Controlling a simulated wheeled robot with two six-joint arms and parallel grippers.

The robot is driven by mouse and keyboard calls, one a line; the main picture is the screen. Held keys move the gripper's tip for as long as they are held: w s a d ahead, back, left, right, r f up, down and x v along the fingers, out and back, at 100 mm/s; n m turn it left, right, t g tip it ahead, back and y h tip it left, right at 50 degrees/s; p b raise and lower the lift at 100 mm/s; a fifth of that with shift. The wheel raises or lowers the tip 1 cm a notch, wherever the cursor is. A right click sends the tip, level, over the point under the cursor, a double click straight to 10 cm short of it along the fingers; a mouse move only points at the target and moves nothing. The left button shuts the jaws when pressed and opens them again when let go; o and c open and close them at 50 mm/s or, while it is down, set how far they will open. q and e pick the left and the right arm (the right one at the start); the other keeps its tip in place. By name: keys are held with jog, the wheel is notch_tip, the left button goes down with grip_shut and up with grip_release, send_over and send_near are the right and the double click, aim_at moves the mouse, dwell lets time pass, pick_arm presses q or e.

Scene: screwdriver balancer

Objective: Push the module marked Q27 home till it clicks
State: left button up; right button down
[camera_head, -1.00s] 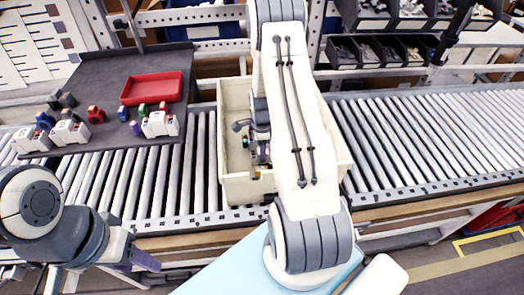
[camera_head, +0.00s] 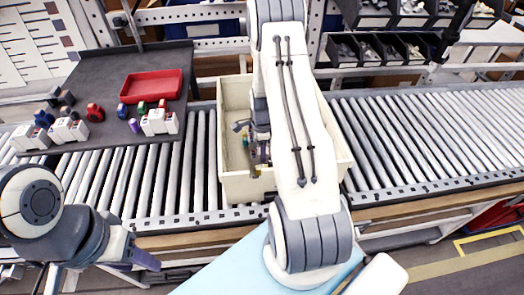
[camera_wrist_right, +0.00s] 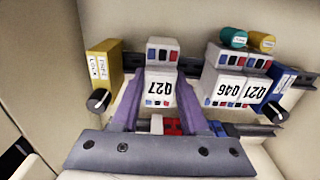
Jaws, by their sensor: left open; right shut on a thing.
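The white module marked Q27 (camera_wrist_right: 158,86) shows in the right wrist view, its label upside down, between the purple fingers of my right gripper (camera_wrist_right: 160,98). The gripper is shut on it. The module is in front of a dark rail (camera_wrist_right: 133,60); I cannot tell whether it is fully seated. In the head view my right arm hides the module and most of the gripper. My left gripper (camera_head: 142,259) is open and empty at the lower left, in front of the conveyor.
The cream crate (camera_head: 234,190) stands on the roller conveyor. Inside, a yellow module (camera_wrist_right: 103,72) is left of Q27; modules Q46 (camera_wrist_right: 222,82) and Q21 (camera_wrist_right: 252,88) and a blue module (camera_wrist_right: 288,82) are right. A dark tray (camera_head: 110,75) holds a red bin (camera_head: 151,86) and loose parts.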

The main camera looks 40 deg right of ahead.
jog(key=shift+f, duration=0.35)
dwell(0.8)
jog(key=shift+c, duration=1.7)
grip_release()
notch_tip(320, 180, up, 10)
jog(key=shift+r+b, duration=0.25)
jog(key=shift+b, duration=0.75)
notch_tip(320, 180, up, 12)
jog(key=p, duration=1)
